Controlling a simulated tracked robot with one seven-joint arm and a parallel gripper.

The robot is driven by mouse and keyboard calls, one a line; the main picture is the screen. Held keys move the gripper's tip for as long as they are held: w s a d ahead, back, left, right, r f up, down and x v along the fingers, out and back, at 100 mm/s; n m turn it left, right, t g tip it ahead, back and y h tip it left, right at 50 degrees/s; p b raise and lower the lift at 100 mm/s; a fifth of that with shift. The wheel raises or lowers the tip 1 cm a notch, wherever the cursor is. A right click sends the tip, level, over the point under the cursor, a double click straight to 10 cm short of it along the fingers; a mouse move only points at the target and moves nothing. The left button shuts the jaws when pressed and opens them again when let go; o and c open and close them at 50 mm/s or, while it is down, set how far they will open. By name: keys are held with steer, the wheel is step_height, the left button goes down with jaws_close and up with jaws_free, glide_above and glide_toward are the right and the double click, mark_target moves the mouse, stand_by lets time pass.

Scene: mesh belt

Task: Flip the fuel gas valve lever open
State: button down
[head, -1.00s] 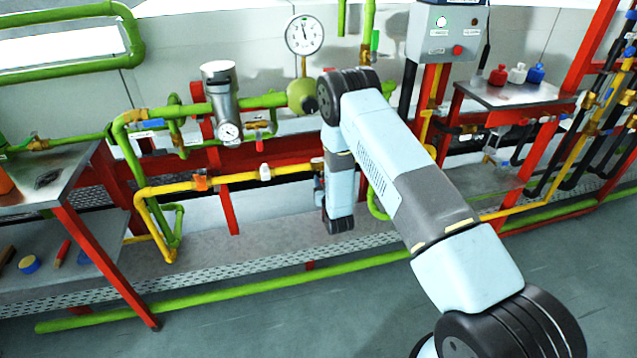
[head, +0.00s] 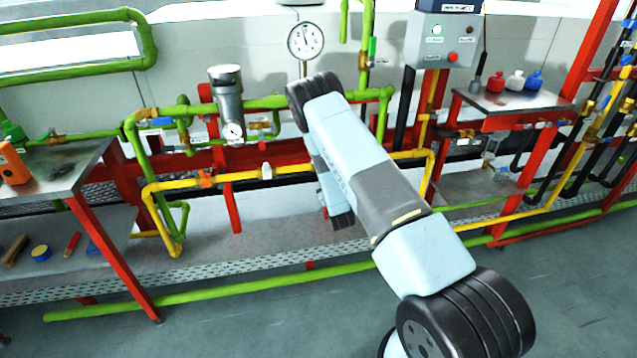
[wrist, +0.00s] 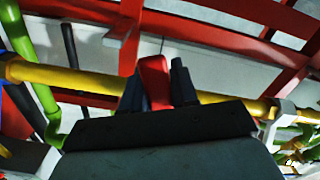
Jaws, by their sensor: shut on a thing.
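In the wrist view a red lever (wrist: 153,72) stands between the two dark fingers of my gripper (wrist: 158,82), which is shut on it. The lever is in front of a yellow pipe (wrist: 75,79), which runs across the picture behind the fingers. The lever's lower part and any valve body are hidden by the gripper.
An orange fitting (head: 206,179) and a white bracket (head: 266,171) sit on the pipe left of my arm. A pressure gauge (head: 305,37) stands behind. A metal table (head: 62,172) is at left, a control box (head: 435,40) at right. The floor in front is clear.

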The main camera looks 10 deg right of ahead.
steer(key=shift+d, duration=0.15)
steer(key=c, duration=1)
jaws_free()
steer(key=shift+w, duration=0.1)
steer(key=shift+o, duration=0.2)
steer(key=s, duration=1.3)
steer(key=shift+s+d, duration=0.15)
steer(key=shift+s, duration=0.25)
steer(key=shift+f, duration=0.1)
steer(key=shift+c, duration=0.3)
